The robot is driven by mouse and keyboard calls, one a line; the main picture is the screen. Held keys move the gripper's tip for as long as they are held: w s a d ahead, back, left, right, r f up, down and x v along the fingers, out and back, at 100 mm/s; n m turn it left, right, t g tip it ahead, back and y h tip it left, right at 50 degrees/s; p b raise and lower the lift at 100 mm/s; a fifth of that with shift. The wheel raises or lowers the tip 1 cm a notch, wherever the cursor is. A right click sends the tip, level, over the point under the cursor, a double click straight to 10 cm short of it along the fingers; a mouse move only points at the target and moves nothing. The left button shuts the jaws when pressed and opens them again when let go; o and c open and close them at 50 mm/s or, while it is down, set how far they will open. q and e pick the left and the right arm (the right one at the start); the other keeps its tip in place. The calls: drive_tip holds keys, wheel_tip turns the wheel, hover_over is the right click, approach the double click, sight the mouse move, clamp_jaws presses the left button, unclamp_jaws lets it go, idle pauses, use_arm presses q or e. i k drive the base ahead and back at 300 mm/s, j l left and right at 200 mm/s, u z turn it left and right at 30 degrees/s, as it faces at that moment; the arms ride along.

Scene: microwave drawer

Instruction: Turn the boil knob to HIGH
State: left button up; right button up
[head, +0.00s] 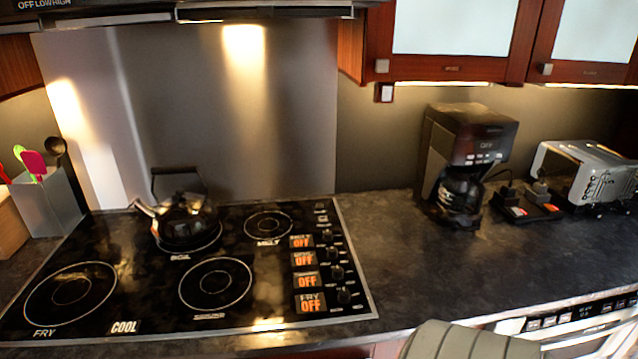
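The black glass cooktop (130,295) fills the lower left of the head view. A column of black knobs (337,272) runs along its right side, with an orange OFF display beside each. The lowest display (310,303) reads FRY OFF; the small names on the others are too blurred to read surely, so I cannot tell which knob is the boil one. The back-left burner carries the BOIL label (181,257), and a dark, shiny kettle (185,218) stands on it. Neither gripper shows; a grey-green rounded part at the bottom edge may be my arm.
A coffee maker (468,150), a small black device (527,205) and a silver toaster (590,175) stand on the right counter. A utensil holder (47,205) is at the left. Cabinets (455,68) hang above. Counter between knobs and coffee maker is clear.

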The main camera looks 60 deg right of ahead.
sight(332, 253)
drive_tip(key=l+z, duration=0.15)
drive_tip(key=z, duration=1.45)
drive_tip(key=l+z, duration=0.1)
drive_tip(key=z, duration=0.15)
drive_tip(key=i+l+z, duration=0.1)
drive_tip(key=z, duration=0.15)
